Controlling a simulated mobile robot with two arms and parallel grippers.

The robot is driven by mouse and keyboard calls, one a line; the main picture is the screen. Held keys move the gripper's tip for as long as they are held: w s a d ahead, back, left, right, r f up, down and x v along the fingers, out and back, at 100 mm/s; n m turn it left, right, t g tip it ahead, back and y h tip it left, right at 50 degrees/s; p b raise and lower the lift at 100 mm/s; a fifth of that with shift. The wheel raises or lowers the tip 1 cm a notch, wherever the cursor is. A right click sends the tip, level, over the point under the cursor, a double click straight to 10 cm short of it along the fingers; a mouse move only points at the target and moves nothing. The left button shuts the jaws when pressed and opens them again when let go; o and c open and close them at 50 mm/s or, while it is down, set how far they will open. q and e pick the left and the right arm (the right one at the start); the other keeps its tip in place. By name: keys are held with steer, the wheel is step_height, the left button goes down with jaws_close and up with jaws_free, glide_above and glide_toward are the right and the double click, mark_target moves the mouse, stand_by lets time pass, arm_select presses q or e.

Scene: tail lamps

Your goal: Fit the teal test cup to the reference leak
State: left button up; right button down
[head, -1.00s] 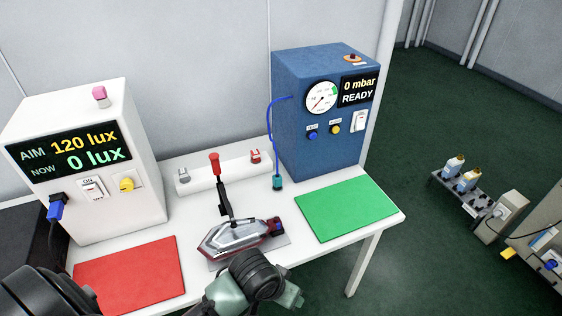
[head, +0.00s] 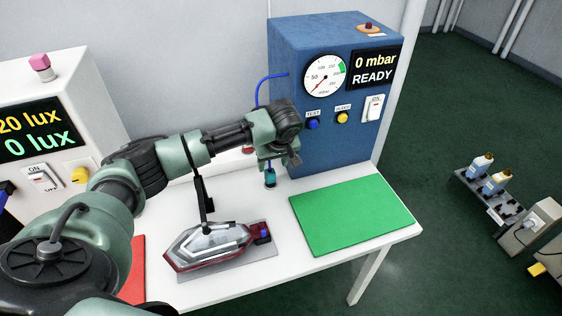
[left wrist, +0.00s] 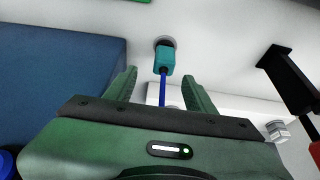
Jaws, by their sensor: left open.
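The teal test cup (head: 270,178) stands on the white table by the front left corner of the blue tester, with a blue hose (head: 258,92) running to the tester. In the left wrist view the cup (left wrist: 162,60) is just beyond the fingertips, beside a grey round fitting. My left gripper (head: 274,162) is open above the cup, its fingers (left wrist: 160,76) spread either side of the hose and apart from the cup. I cannot tell which fitting is the reference leak. My right gripper is out of view.
The blue tester (head: 310,150) reads 0 mbar, READY. The green mat (head: 350,215) is bare. The lux box (head: 80,110) stands at left.

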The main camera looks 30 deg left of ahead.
mark_target(270, 171)
arm_select(q)
steer(key=f, duration=0.2)
steer(key=a, duration=0.1)
steer(key=shift+s+f, duration=0.25)
steer(key=shift+f, duration=0.15)
steer(key=x, duration=0.2)
steer(key=shift+w+f, duration=0.25)
steer(key=shift+w, duration=0.05)
steer(key=shift+w+a+f, duration=0.15)
steer(key=shift+f, duration=0.3)
jaws_close()
steer(key=c, duration=0.9)
jaws_free()
steer(key=shift+c, duration=0.2)
jaws_close()
steer(key=shift+p, duration=0.3)
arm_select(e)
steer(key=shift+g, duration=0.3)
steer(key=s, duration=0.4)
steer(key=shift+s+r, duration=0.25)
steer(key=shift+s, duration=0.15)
